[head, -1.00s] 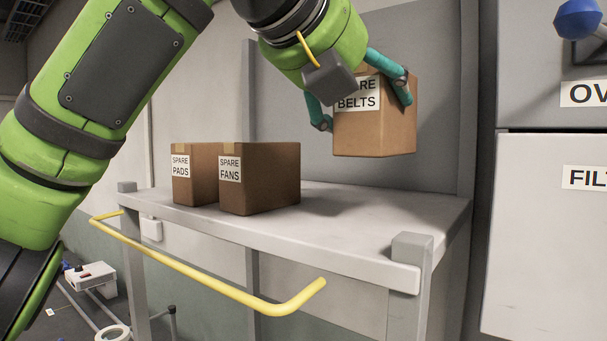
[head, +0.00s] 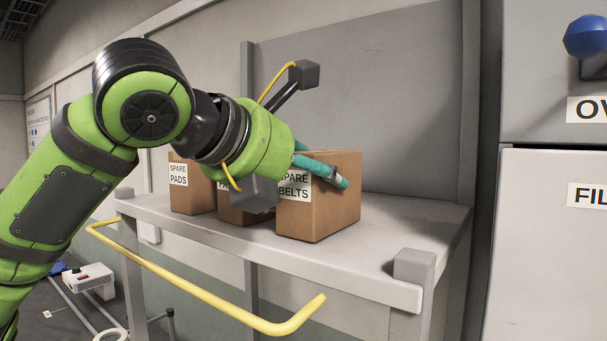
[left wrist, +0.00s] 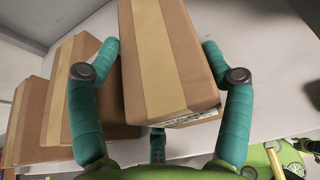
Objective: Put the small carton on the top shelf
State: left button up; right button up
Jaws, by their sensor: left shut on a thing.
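The small carton (head: 332,207), labelled "SPARE BELTS", is upright on the top shelf (head: 390,265), or just at its surface, right of the other cartons. My left gripper (head: 320,170) has its teal fingers around the carton's sides and is shut on it. In the left wrist view the carton (left wrist: 168,60) lies between the teal fingers (left wrist: 165,85), with its tape strip facing the camera. My gripper and wrist hide part of its label and left side. My right gripper is not in view.
A "SPARE PADS" carton (head: 184,190) and a partly hidden carton (head: 240,214) stand to the left on the shelf. A yellow rail (head: 200,290) runs along the shelf's front. A grey corner post (head: 414,265) rises at the front right. The shelf's right part is clear.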

pick_arm(q)
jog(key=shift+d, duration=0.1)
jog(key=shift+s, duration=0.1)
jog(key=o, duration=1.3)
jog(key=shift+f, duration=0.1)
jog(key=shift+c, duration=0.2)
jog(key=shift+s+r, duration=0.15)
jog(key=shift+r, duration=0.05)
jog(key=b+v, duration=0.4)
jog(key=v, duration=0.7)
jog(key=shift+s+a+r+b, duration=0.2)
jog(key=shift+s+a+b, duration=0.05)
jog(key=shift+b, duration=0.05)
